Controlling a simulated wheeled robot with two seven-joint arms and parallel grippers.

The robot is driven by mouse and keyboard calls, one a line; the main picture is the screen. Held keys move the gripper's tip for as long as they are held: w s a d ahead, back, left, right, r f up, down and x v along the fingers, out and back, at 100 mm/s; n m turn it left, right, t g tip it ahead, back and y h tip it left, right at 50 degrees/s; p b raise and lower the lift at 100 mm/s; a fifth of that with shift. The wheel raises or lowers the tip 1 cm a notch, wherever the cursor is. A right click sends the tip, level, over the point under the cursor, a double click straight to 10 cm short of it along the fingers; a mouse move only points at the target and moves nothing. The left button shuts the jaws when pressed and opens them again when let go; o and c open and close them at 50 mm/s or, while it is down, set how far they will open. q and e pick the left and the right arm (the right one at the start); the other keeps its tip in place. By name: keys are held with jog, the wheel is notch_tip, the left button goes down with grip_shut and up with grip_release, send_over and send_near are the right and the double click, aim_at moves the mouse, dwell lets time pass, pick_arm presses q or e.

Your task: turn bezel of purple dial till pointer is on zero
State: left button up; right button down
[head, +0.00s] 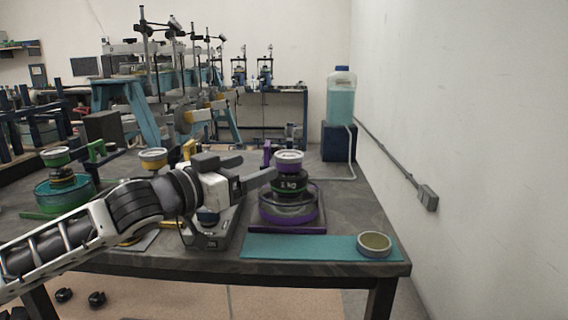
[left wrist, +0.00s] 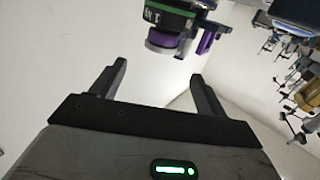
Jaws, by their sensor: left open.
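The purple dial (head: 289,156), with a pale grey bezel and purple body, sits above a dark weight (head: 289,184) marked 1 kg on the purple stand. Its pointer and zero mark are too small to read. In the left wrist view the dial (left wrist: 163,42) appears beyond the fingertips, roughly between them, below the green-banded weight. My left gripper (head: 258,166) is open and empty, just left of the purple dial in the head view; it also shows in the left wrist view (left wrist: 159,70). No contact with the bezel is visible. My right gripper is not in view.
A yellow dial (head: 153,155) and a green dial (head: 54,153) stand further left on the dark table. A teal mat (head: 300,248) with a round tin (head: 374,244) lies in front. A blue jug (head: 341,97) stands behind, near the right wall.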

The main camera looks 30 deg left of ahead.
aim_at(283, 155)
pick_arm(q)
jog(key=w, duration=0.1)
jog(key=w+b, duration=0.1)
jog(key=w, duration=0.1)
jog(key=w+b, duration=0.1)
jog(key=shift+w+d, duration=0.2)
jog(key=shift+d, duration=0.05)
jog(key=w+p, duration=0.1)
jog(key=w, duration=0.1)
jog(key=w+p, duration=0.2)
jog(key=shift+w+d+r, duration=0.15)
jog(key=shift+d, duration=0.05)
jog(key=shift+w+d, duration=0.2)
jog(key=shift+w, duration=0.3)
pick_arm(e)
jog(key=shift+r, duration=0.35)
pick_arm(q)
jog(key=shift+f, duration=0.2)
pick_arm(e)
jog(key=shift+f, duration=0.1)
pick_arm(q)
jog(key=c, duration=1)
